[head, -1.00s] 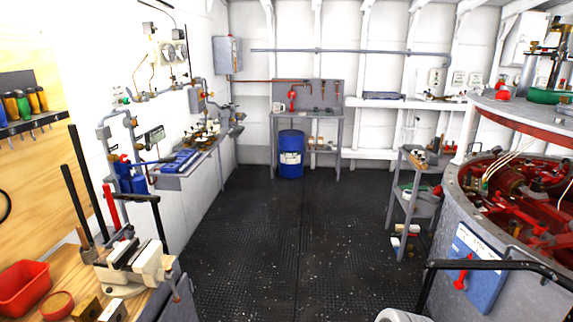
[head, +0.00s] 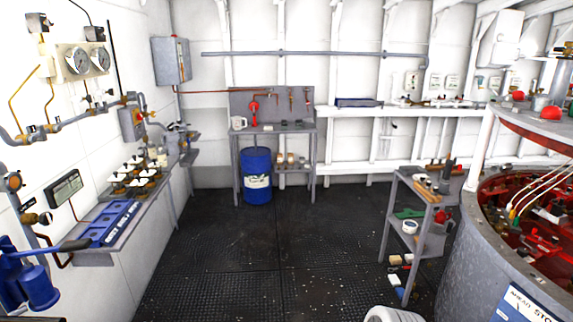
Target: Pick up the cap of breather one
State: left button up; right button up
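I cannot pick out breather one or its cap for certain at this size. On the left wall shelf (head: 88,258), several small brass-coloured fittings with white tops (head: 136,170) stand in a group on a dark base. A blue tray (head: 108,222) with round recesses lies on the same shelf, nearer to me. Any lettering there is too small to read. Neither of my grippers shows in the head view, so I cannot see whether they hold anything.
A grey workbench (head: 272,128) stands at the back, with a blue drum (head: 257,176) at its front. A grey shelf cart (head: 430,243) stands at right, beside a large round grey housing (head: 480,262) with red insides. The dark floor (head: 290,255) between is clear.

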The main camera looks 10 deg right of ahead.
aim_at(517, 95)
jog(key=z, duration=0.65)
jog(key=i, duration=1.95)
jog(key=z, duration=1.35)
jog(key=i, duration=0.9)
jog(key=u, duration=1.25)
jog(key=i, duration=4.6)
jog(key=z, duration=1.6)
